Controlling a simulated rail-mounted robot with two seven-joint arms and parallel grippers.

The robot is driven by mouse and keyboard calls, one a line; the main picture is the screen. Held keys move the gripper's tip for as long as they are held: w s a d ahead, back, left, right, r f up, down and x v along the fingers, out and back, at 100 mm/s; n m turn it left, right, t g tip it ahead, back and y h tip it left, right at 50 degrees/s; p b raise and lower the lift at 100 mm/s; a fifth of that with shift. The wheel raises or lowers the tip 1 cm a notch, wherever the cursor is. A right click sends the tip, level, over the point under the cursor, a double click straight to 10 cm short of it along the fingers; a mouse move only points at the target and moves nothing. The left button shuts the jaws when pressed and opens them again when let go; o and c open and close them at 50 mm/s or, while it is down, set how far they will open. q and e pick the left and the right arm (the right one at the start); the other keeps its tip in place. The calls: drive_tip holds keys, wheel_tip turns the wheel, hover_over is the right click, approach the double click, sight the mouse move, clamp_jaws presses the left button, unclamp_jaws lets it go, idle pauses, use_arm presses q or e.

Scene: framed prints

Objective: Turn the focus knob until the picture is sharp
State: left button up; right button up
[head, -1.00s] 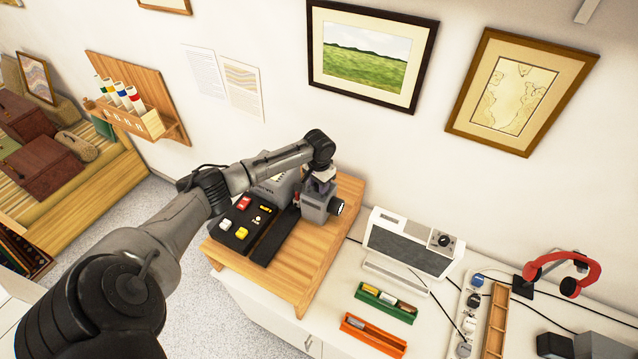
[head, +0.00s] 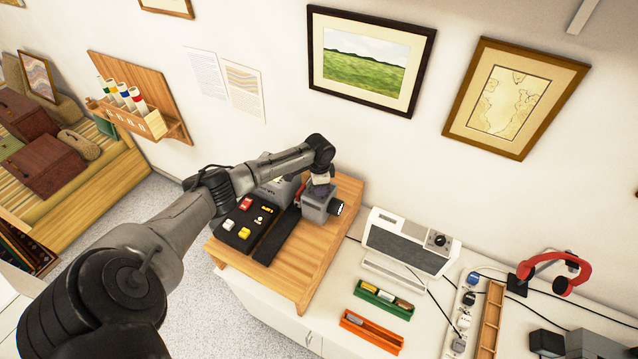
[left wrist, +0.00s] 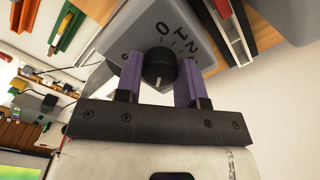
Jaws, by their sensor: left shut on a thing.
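In the left wrist view, the black round knob (left wrist: 159,68) with a white pointer line sits on the grey face, beside printed marks that include 0, 1 and 2. The purple finger pads are on both sides of the knob, shut on it. No projected picture can be made out on the wall. My right gripper is not in view.
The wooden stand (head: 290,262) also holds a black panel (head: 243,228) with coloured switches. To its right are a grey-white device (head: 410,240) with a dial, a green tray (head: 383,300), an orange tray (head: 371,333) and red headphones (head: 575,272). Framed prints hang behind.

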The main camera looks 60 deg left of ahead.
use_arm(q)
drive_tip(key=shift+r+m, duration=0.1)
drive_tip(key=shift+m, duration=1)
drive_tip(key=o, duration=0.9)
drive_tip(key=shift+o, duration=0.2)
drive_tip(key=shift+r, duration=0.4)
wheel_tip(320, 180, up, 13)
drive_tip(key=b, duration=0.1)
drive_tip(key=shift+b, duration=0.4)
